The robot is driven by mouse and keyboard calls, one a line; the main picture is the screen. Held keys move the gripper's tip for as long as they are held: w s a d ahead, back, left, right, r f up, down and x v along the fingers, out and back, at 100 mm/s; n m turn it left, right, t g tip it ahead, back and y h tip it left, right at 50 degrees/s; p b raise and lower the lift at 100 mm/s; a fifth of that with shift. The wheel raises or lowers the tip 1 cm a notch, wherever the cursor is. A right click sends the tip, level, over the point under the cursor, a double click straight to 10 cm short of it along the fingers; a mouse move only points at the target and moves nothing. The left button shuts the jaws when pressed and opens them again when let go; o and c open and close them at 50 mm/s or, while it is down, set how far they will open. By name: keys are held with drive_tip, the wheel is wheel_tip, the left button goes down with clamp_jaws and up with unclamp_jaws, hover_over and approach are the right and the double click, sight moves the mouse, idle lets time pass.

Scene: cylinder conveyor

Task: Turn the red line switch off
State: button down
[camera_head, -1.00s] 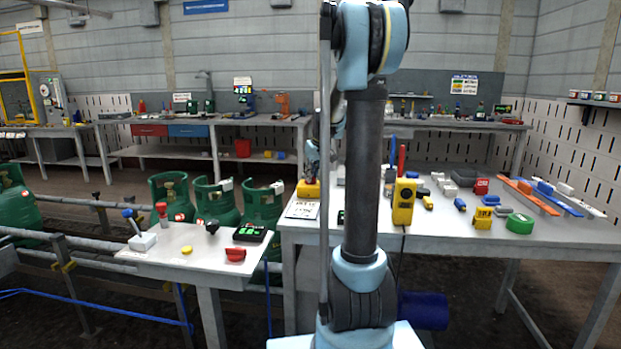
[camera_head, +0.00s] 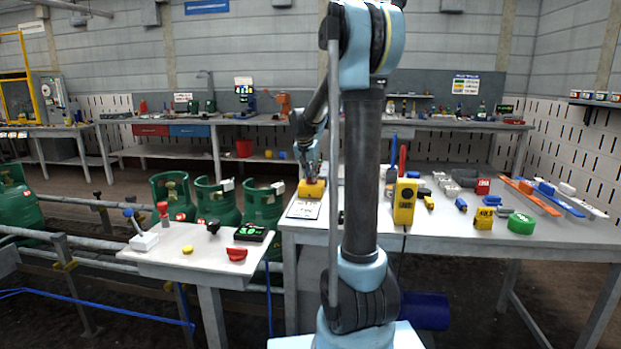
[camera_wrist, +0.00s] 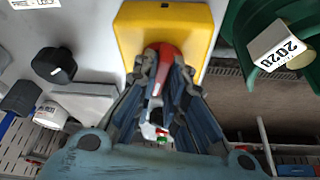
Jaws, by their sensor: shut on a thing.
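The red line switch is a yellow box (camera_wrist: 135,28) with a red handle (camera_wrist: 168,56) in the wrist view. In the head view the yellow box (camera_head: 312,189) sits at the left end of the right-hand bench. My gripper (camera_wrist: 163,72) has its two fingers shut on the red handle, one on each side. In the head view my gripper (camera_head: 309,168) is right over the yellow box and hides the handle. The fingers cover part of the handle, and its exact angle is hard to tell.
The right-hand bench (camera_head: 470,228) carries a yellow meter (camera_head: 404,201) and several small parts. A small table (camera_head: 140,262) on the left holds knobs, a red part (camera_head: 236,255) and a dark display (camera_head: 250,233). Green gas cylinders (camera_head: 264,207) stand beside the switch.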

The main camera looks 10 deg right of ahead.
drive_tip(key=m, duration=0.2)
drive_tip(key=m+g+h, duration=0.1)
drive_tip(key=m, duration=0.3)
drive_tip(key=shift+w+a+g+h, duration=0.2)
drive_tip(key=shift+a+g+h, duration=0.05)
drive_tip(key=shift+g+h, duration=0.05)
drive_tip(key=shift+m, duration=0.3)
drive_tip(key=c, duration=1.6)
unclamp_jaws()
drive_tip(key=shift+c, duration=0.2)
drive_tip(key=v, duration=1.2)
drive_tip(key=shift+w, duration=0.15)
